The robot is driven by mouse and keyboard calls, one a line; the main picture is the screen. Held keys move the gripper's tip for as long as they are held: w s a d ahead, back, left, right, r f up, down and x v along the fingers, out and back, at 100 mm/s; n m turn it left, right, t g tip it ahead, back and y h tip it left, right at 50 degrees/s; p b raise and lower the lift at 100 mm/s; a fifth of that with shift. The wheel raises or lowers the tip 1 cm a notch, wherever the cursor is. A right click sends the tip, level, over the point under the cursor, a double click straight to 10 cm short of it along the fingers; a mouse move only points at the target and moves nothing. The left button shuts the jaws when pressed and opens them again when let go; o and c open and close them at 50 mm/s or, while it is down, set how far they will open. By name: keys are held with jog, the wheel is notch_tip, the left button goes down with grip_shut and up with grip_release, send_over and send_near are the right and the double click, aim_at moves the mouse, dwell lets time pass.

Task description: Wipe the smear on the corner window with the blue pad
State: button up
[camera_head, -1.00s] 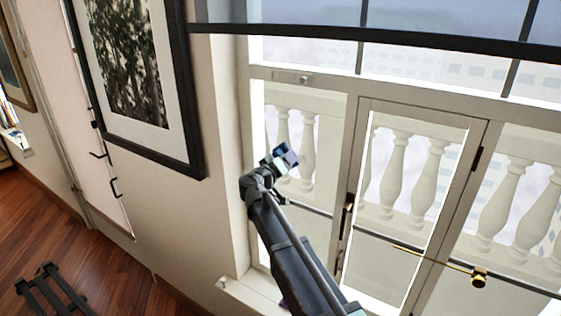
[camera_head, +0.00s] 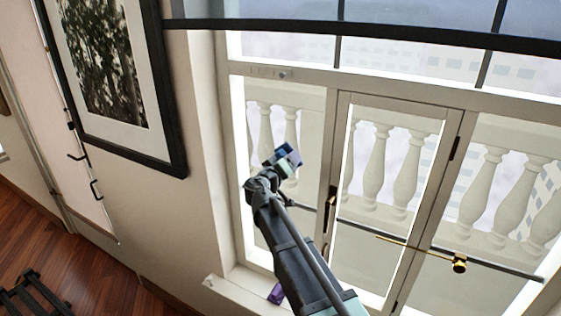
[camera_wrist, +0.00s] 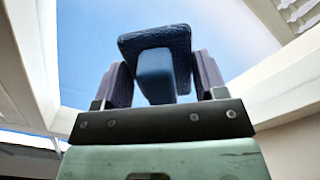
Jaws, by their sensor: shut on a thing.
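My gripper (camera_wrist: 155,85) is shut on the blue pad (camera_wrist: 155,38), gripping its lighter blue handle between two purple-grey fingers in the wrist view. The pad's dark textured part lies beyond the fingers. In the head view, the blue pad (camera_head: 280,155) is at the end of my arm, in front of the left window pane (camera_head: 310,125). I cannot tell whether it touches the glass. In the wrist view, sky shows beyond the pad inside pale frame edges. I cannot make out a smear in any view.
A framed picture (camera_head: 110,70) hangs on the wall left of the window. A dark blind bar (camera_head: 380,32) crosses the top. A small purple thing (camera_head: 276,293) is on the sill (camera_head: 235,290).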

aim_at(261, 150)
jog(key=shift+w+a, duration=0.95)
jog(key=shift+a, duration=0.65)
jog(key=shift+w+a, duration=0.9)
jog(key=shift+a, duration=0.7)
jog(key=shift+w+a, duration=0.95)
jog(key=shift+a, duration=0.65)
jog(key=shift+s, duration=0.1)
jog(key=shift+v, duration=2.8)
jog(key=shift+s, duration=0.1)
jog(key=v, duration=0.3)
